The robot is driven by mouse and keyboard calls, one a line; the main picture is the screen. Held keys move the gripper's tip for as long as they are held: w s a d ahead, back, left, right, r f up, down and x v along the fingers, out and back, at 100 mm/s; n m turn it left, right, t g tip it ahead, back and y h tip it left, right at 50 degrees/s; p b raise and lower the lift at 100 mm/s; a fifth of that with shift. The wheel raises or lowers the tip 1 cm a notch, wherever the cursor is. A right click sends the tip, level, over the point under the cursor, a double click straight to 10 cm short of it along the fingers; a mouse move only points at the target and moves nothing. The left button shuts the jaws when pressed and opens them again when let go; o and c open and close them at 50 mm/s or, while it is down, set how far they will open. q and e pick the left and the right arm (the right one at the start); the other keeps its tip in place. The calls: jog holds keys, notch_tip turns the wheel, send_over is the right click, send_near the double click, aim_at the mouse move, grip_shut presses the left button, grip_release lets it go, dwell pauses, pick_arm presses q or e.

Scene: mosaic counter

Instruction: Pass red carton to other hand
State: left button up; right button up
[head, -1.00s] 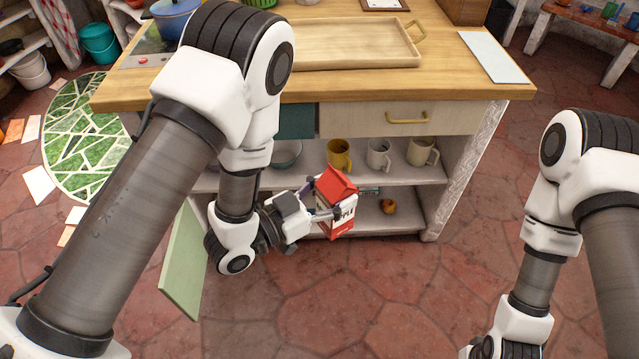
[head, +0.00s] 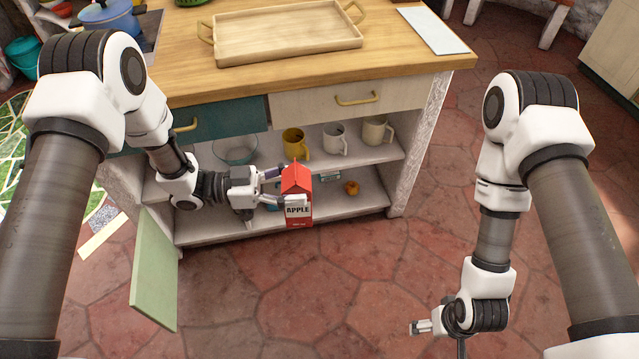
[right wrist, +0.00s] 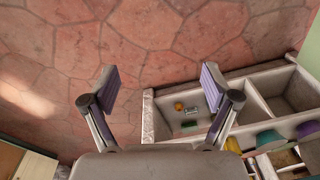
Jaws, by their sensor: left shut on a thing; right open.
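The red carton (head: 297,186), with a white label reading APPLE, is held upright in front of the open lower shelves in the head view. My left gripper (head: 283,188) is shut on it from the left side. My right gripper (head: 421,328) is well apart from the carton, low at the right over the floor in the head view. In the right wrist view my right gripper (right wrist: 158,90) is open, with nothing between its fingers. The carton does not show clearly in the right wrist view.
The counter (head: 420,62) bears a wooden tray (head: 290,55) and a blue pot (head: 108,20). Its shelves hold a yellow mug (head: 294,141), other mugs and a glass bowl (head: 236,150). A green cabinet door (head: 154,270) stands open at the left. The floor between my arms is clear.

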jog(key=w+a+r+n+t+y, duration=0.2)
jog(key=w+a+t+y, duration=0.15)
jog(key=w+a, duration=0.4)
jog(key=w+a+r+n+t+y, duration=0.2)
jog(key=w+a+n+t+y, duration=0.15)
jog(key=w, duration=0.75)
jog(key=w+a+r+n+g+y, duration=0.5)
jog(key=a+r+n+g+y, duration=0.45)
jog(key=r+n, duration=0.4)
jog(key=shift+n+g+y, duration=0.4)
jog(key=shift+g+y, duration=0.05)
jog(key=a, duration=0.7)
jog(key=s+a+f, duration=0.1)
jog(key=a, duration=0.3)
jog(key=shift+a, duration=0.15)
